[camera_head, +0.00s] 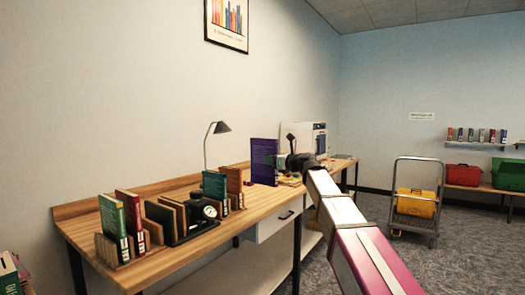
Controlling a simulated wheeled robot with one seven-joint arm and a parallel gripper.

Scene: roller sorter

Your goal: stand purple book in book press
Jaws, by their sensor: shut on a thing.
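The purple book (264,161) is upright above the right part of the wooden desk (262,206). My gripper (282,162) is at its right edge and shut on it. Whether the book's bottom touches the desk, I cannot tell. A black device with brown boards and a round gauge (181,220), which looks like the book press, stands on the desk to the left of and nearer than the book. No book is clearly visible between its boards.
Wooden holders with green and red books (122,232) and a teal book (213,186) flank the press. A desk lamp (219,128) stands behind. A white machine (304,140) is beyond my gripper. A trolley with a yellow crate (415,203) stands on the floor at right.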

